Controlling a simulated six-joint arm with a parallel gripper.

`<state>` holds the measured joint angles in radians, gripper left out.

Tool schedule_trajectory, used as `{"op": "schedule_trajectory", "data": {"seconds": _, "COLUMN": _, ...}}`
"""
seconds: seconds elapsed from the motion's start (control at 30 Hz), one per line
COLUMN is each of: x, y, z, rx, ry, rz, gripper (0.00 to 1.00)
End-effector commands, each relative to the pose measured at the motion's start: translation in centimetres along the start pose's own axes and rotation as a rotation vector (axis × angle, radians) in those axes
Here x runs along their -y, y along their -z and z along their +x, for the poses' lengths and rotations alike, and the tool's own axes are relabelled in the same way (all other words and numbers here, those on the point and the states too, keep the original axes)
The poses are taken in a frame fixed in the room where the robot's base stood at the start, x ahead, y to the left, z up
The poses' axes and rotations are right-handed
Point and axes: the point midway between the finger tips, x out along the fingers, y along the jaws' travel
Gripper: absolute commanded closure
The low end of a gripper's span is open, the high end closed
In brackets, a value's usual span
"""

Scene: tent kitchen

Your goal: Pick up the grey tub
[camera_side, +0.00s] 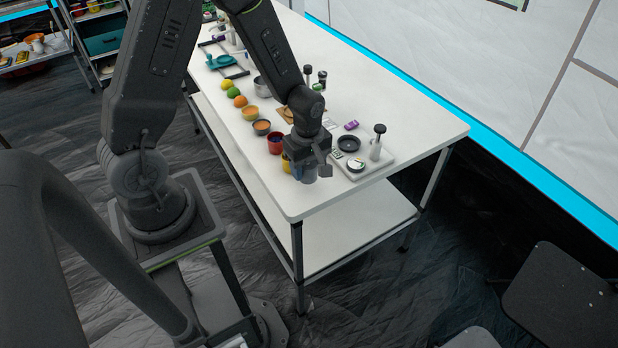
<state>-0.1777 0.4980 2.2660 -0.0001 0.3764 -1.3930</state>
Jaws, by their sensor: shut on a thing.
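My gripper (322,166) points down near the front edge of the white table, at its near right part. It is shut on the grey tub (309,177), a small bluish-grey thing that shows just under the fingers. Most of the tub is hidden by the gripper and wrist. I cannot tell whether the tub touches the tabletop.
A yellow cup (286,164) and a red cup (275,143) stand close to the left of my gripper. Bowls and fruit line the front edge farther back.

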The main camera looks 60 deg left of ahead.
Motion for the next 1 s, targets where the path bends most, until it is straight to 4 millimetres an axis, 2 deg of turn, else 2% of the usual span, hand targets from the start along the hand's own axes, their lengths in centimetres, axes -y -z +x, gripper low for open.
{"op": "schedule_trajectory", "data": {"seconds": 0.5, "x": 0.0, "y": 0.0, "z": -4.8, "rx": 0.000, "ry": -0.002, "rz": 0.000, "gripper": 0.61}}
{"op": "schedule_trajectory", "data": {"seconds": 1.0, "x": 0.0, "y": 0.0, "z": -5.2, "rx": 0.000, "ry": 0.001, "rz": 0.000, "gripper": 0.61}}
